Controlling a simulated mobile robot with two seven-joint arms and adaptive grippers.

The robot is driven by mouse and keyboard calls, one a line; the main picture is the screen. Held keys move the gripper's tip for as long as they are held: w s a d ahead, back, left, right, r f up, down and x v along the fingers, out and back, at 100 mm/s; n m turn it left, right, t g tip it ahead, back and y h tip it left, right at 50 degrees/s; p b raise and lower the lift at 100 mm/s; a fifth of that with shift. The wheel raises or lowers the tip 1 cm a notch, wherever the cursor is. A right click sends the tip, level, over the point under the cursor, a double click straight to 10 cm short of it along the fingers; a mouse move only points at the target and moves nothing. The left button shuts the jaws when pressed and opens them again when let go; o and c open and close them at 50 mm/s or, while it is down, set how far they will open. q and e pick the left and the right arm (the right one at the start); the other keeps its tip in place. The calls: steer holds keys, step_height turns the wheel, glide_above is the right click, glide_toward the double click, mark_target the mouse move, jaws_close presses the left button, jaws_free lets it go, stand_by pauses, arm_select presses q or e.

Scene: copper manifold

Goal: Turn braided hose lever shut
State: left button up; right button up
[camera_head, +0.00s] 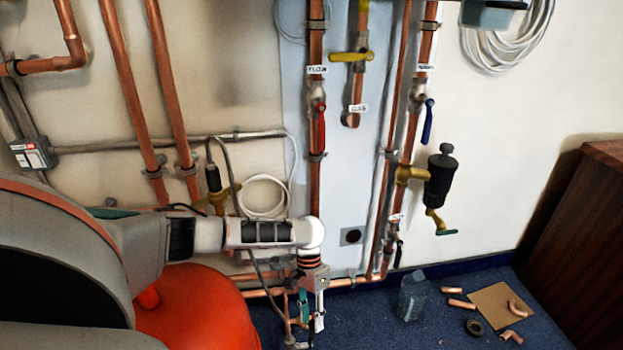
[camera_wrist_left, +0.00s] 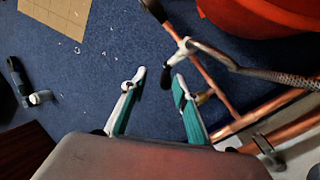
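The braided hose (camera_wrist_left: 265,73) shows in the left wrist view, running from the right to a pale metal valve fitting (camera_wrist_left: 186,46) by a copper pipe. A dark-tipped lever (camera_wrist_left: 166,76) extends down from that fitting, its tip close to the gap between my left fingertips. My left gripper (camera_wrist_left: 158,82) is open, with its teal-padded fingers apart; I cannot tell whether either finger touches the lever. In the head view my left gripper (camera_head: 311,314) points down by the low copper pipes and hides most of the valve there. My right gripper is not in view.
A red rounded tank (camera_head: 197,310) stands left of the gripper. Copper pipes (camera_head: 317,180) with a red lever (camera_head: 320,126) and a blue lever (camera_head: 428,120) line the wall. A clear container (camera_head: 412,296), loose copper pieces and a cardboard sheet (camera_head: 496,303) lie on blue carpet.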

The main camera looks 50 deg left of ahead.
arm_select(q)
steer(key=shift+r, duration=2.3)
